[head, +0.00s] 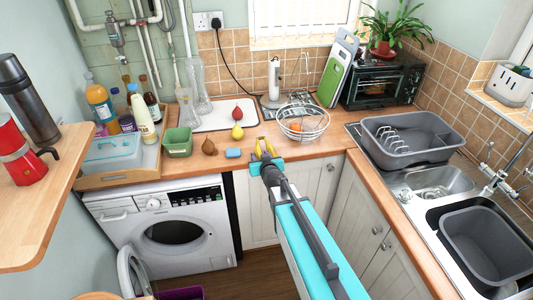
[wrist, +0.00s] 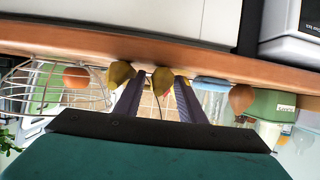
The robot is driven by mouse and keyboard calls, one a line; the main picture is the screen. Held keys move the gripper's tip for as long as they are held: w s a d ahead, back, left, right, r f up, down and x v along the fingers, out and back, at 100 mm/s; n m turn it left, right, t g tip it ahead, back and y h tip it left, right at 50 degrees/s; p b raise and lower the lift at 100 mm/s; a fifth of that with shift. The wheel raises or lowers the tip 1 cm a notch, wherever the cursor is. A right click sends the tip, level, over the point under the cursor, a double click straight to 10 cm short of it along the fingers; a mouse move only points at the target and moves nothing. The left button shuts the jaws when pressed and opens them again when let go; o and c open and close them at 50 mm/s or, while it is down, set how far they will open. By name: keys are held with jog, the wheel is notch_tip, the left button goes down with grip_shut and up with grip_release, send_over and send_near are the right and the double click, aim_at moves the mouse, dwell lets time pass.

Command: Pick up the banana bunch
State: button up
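The yellow banana bunch (head: 269,145) lies near the front edge of the wooden worktop, just beyond my gripper (head: 266,158) in the head view. In the wrist view, which is upside down, yellow-brown banana parts (wrist: 120,74) show at the fingertips. One part is outside the left finger, and another yellow part shows between the fingers. My gripper (wrist: 161,76) is open, with its two dark fingers apart. I cannot tell whether a finger touches the bunch. The fingers and arm hide part of the bunch in the head view.
A wire basket (head: 302,123) with an orange stands close to the right. A blue sponge (head: 233,153), a brown pear (head: 209,147) and a green tub (head: 178,142) are to the left. A yellow pear (head: 237,132) is behind. The worktop edge (wrist: 215,62) runs near the fingers.

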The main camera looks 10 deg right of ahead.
jog(key=shift+a, duration=0.1)
grip_shut()
jog(key=shift+r, duration=0.15)
